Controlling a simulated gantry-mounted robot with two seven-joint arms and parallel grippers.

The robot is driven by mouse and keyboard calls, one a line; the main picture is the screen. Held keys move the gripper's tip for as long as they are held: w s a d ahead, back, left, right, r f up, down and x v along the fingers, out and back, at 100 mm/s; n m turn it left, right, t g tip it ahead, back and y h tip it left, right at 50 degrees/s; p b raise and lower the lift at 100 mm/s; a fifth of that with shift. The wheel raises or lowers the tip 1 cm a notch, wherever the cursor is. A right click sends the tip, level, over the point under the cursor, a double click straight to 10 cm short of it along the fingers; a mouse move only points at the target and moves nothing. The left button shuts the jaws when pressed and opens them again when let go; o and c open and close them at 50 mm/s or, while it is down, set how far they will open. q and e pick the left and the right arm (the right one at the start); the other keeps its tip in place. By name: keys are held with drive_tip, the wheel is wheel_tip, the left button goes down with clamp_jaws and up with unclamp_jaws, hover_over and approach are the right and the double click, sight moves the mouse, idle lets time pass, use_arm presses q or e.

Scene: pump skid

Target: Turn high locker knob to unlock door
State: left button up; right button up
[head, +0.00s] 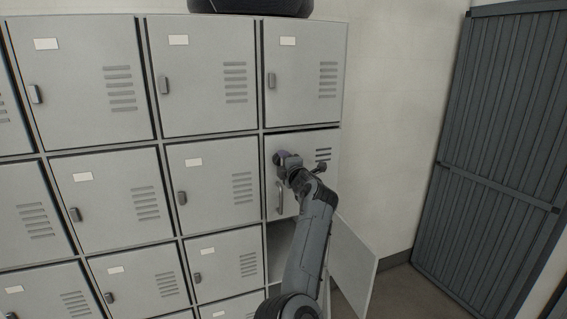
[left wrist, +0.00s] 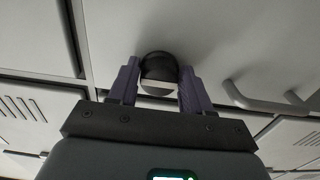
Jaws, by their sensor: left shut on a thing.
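The locker door (head: 322,182) in the right column, second row from the top in view, is closed flush and has a vertical bar handle (head: 279,198). The same handle shows in the left wrist view (left wrist: 262,98). My left gripper (head: 283,158) is at the upper left part of this door, above the handle. In the left wrist view a dark round knob (left wrist: 158,66) with a pale band sits between the two purple fingers, and the gripper is shut on it. In the head view the knob is mostly hidden by the gripper. My right gripper is not in view.
Below this door, a locker door (head: 353,268) stands open, swung out to the right beside my arm. Other closed grey lockers (head: 203,80) fill the left. A dark round object (head: 250,6) sits on top. A dark ribbed panel (head: 500,150) stands at right.

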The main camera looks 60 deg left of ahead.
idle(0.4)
use_arm(q)
drive_tip(key=o, duration=1)
drive_tip(key=shift+o, duration=0.2)
drive_tip(key=b+v, duration=0.3)
drive_tip(key=v, duration=0.8)
